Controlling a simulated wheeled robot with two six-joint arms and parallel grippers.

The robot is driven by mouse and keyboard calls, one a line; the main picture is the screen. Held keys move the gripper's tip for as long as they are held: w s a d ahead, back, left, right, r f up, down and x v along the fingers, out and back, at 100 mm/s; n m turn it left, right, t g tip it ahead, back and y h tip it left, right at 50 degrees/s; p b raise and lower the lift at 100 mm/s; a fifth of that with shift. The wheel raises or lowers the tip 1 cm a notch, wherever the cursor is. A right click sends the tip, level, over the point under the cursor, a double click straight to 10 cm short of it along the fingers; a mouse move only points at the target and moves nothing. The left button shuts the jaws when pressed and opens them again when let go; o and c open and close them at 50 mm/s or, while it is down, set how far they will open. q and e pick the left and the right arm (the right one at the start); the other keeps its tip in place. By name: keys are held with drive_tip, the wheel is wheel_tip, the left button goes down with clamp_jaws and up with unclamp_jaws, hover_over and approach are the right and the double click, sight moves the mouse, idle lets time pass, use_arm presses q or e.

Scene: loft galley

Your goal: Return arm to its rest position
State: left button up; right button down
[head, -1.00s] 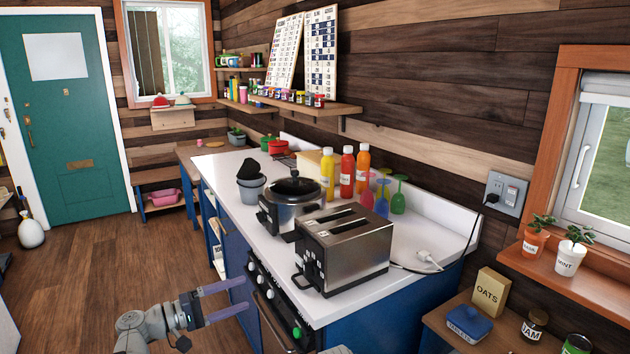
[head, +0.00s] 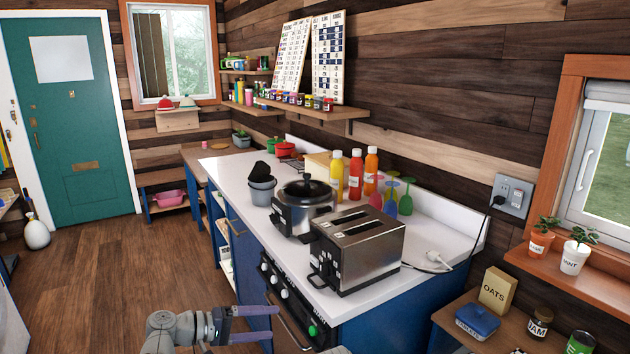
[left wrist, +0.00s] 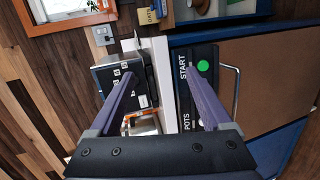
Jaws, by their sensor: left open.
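My left gripper (head: 277,323) is at the bottom of the head view, in front of the oven and its knob panel. Its two purple fingers are apart with nothing between them. It also shows in the left wrist view (left wrist: 158,78), with the counter edge, toaster and knob panel beyond the fingers. I cannot tell whether a fingertip touches the oven front. My right gripper is not in view.
The white counter (head: 415,254) holds a toaster (head: 358,250), a lidded pot (head: 303,210), bottles and coloured glasses. The oven panel with its green knob (head: 313,330) is close to the gripper. The wooden floor (head: 110,270) on the left is clear.

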use_arm(q)
drive_tip(key=s+d+f+m+g+y+p, duration=0.4)
drive_tip(key=s+d+f+g+y+p, duration=0.15)
drive_tip(key=s+d, duration=0.35)
drive_tip(key=s+a+f+m+y+p, duration=0.1)
drive_tip(key=s+a+m+y+p, duration=0.2)
drive_tip(key=s+y, duration=0.4)
drive_tip(key=m+y, duration=0.1)
drive_tip(key=y, duration=0.1)
drive_tip(key=shift+s+y, duration=0.2)
drive_tip(key=shift+y, duration=0.15)
drive_tip(key=shift+f+g, duration=0.1)
drive_tip(key=shift+g, duration=0.15)
